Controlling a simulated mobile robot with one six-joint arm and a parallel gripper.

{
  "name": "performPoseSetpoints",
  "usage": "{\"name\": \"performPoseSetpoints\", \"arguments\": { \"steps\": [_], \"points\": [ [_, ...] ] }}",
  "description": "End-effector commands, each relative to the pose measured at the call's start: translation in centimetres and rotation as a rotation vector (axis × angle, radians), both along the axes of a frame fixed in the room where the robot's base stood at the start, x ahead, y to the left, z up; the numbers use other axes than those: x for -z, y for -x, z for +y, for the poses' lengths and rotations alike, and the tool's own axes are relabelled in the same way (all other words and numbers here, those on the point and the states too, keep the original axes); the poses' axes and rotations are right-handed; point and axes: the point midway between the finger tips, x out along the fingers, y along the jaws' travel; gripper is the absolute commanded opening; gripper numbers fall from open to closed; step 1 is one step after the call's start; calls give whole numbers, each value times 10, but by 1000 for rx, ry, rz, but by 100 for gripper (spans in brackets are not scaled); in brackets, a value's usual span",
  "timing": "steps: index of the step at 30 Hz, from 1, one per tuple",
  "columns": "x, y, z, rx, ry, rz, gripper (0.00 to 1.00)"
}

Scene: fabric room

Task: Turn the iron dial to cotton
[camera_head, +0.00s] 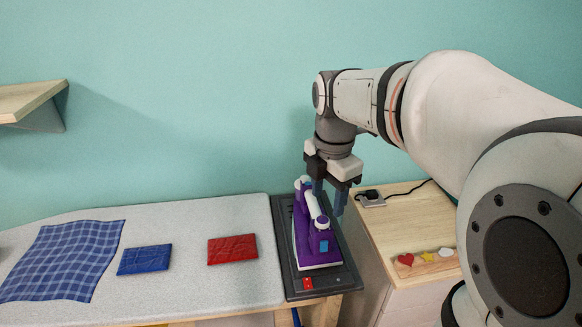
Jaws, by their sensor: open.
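A purple iron (303,243) with a white handle and a pale base sits on a dark iron rest (345,282) at the right end of the ironing board. My gripper (329,203) points down over the iron, its two fingers apart on the handle's right side. I cannot tell whether the fingers touch the iron. A round whitish knob-like part (321,225) shows on top of the iron near its front end, and may be the dial. Its setting and any markings are too small to read.
A checked blue cloth (66,258), a folded blue cloth (145,260) and a folded red cloth (232,249) lie on the grey board (190,283). A wooden cabinet (398,228) at right bears a socket (370,199) and a strip with shapes (425,262). A shelf (32,100) juts out at upper left.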

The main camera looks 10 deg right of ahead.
Motion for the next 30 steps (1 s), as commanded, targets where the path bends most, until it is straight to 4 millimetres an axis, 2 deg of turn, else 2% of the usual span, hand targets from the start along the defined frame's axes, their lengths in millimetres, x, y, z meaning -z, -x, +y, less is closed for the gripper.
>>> {"name": "performPoseSetpoints", "arguments": {
  "steps": [3, 9, 13, 24, 30],
  "points": [
    [-2, -13, 0, -200, 5, 21, 52],
    [-4, -22, 0, -367, 6, 36, 52],
    [7, -22, 0, -385, 5, 40, 52],
    [63, -22, 0, -384, 5, 41, 52],
    [73, -22, 0, -384, 6, 38, 52]
  ]
}}
